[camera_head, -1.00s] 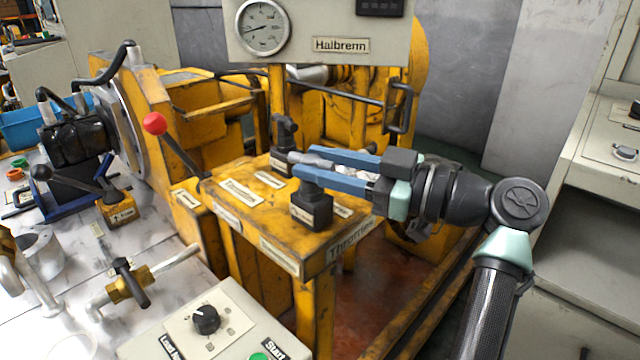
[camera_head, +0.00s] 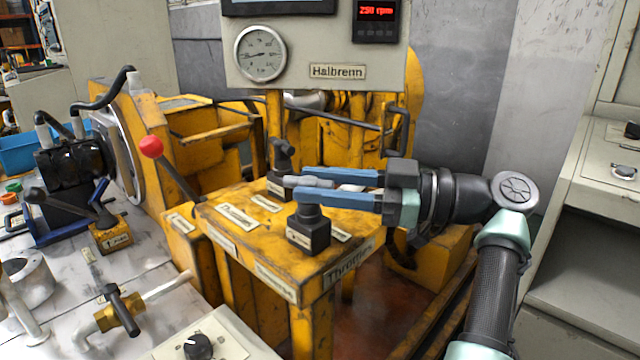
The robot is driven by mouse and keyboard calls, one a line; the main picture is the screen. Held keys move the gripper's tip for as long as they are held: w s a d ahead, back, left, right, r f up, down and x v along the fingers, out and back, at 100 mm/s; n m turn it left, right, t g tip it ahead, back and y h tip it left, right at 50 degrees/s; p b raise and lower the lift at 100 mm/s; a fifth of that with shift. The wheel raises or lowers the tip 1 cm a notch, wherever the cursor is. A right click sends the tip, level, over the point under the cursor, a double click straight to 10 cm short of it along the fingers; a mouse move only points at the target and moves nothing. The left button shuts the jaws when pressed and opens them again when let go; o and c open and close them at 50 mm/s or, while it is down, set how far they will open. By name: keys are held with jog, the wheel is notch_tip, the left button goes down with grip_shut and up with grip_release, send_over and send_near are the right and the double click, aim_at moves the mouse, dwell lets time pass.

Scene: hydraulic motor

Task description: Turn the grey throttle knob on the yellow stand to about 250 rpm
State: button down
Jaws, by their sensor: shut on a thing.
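The yellow stand (camera_head: 300,268) is in the middle of the view, with a "Throttle" label on its front right edge. My gripper (camera_head: 300,182) reaches in from the right, its two blue fingers level over the stand's right part. It is shut on the grey throttle knob (camera_head: 317,182), a light grey piece between the fingers, partly hidden by them. The red digital display (camera_head: 377,11) above reads 250 rpm.
A black block (camera_head: 308,232) stands just below the near finger, and a dark valve handle (camera_head: 282,150) rises behind the fingertips. A red-knobbed lever (camera_head: 151,147) leans left. A dial gauge (camera_head: 260,54) sits on the panel above. A brass valve (camera_head: 122,312) lies lower left.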

jog(key=shift+f, duration=0.25)
jog(key=c, duration=0.5)
grip_release()
jog(key=shift+r, duration=0.1)
jog(key=shift+d, duration=0.15)
jog(key=p+v, duration=0.1)
jog(key=v, duration=1.1)
jog(key=shift+s+d, duration=0.1)
jog(key=shift+d, duration=0.3)
